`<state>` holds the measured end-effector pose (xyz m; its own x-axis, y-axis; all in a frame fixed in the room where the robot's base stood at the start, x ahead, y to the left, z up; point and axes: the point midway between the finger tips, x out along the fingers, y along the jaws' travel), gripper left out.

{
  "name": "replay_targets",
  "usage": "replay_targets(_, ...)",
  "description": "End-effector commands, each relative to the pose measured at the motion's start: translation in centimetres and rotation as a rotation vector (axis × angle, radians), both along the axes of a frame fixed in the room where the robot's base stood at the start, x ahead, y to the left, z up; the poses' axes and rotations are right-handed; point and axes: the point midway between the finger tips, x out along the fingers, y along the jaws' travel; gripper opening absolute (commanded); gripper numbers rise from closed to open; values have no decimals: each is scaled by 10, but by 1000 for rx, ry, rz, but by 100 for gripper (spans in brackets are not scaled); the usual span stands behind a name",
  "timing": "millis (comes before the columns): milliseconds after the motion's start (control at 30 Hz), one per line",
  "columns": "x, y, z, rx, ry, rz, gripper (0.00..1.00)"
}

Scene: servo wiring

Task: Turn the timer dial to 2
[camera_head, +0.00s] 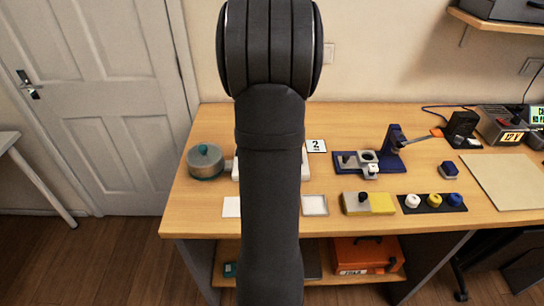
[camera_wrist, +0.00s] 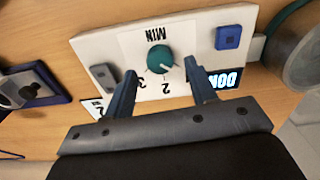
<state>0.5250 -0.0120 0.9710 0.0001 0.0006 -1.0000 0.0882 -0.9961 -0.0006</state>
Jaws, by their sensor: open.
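The teal timer dial (camera_wrist: 159,57) sits on a white panel (camera_wrist: 92,47) marked MIN, which appears upside down in the wrist view. Its pale pointer mark seems to face the lower right. The printed 2 (camera_wrist: 166,88) and 3 (camera_wrist: 142,85) lie below it in the picture. My gripper (camera_wrist: 160,66) is open, with one finger on either side of the dial; whether they touch it I cannot tell. In the head view my arm hides the dial, my gripper and most of the panel (camera_head: 305,170).
The panel also bears a blue button (camera_wrist: 228,37), a grey switch (camera_wrist: 103,76) and a lit DONE display (camera_wrist: 228,78). A card reading 2 (camera_head: 316,146) lies beside it. A pot (camera_head: 206,163) stands left; a blue fixture (camera_head: 393,155) stands right.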

Motion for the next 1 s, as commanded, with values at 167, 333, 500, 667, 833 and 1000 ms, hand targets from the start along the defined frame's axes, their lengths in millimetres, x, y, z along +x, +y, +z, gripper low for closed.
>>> replay_targets(167,0,0,-20,0,0,0,52)
replay_targets(333,0,0,-26,0,0,0,52)
replay_targets(500,0,0,-26,0,-1,0,52)
replay_targets(667,0,0,-26,0,-1,0,28)
replay_targets(833,0,0,-26,0,-1,0,7)
replay_targets(1000,0,0,-26,0,-1,-13,7)
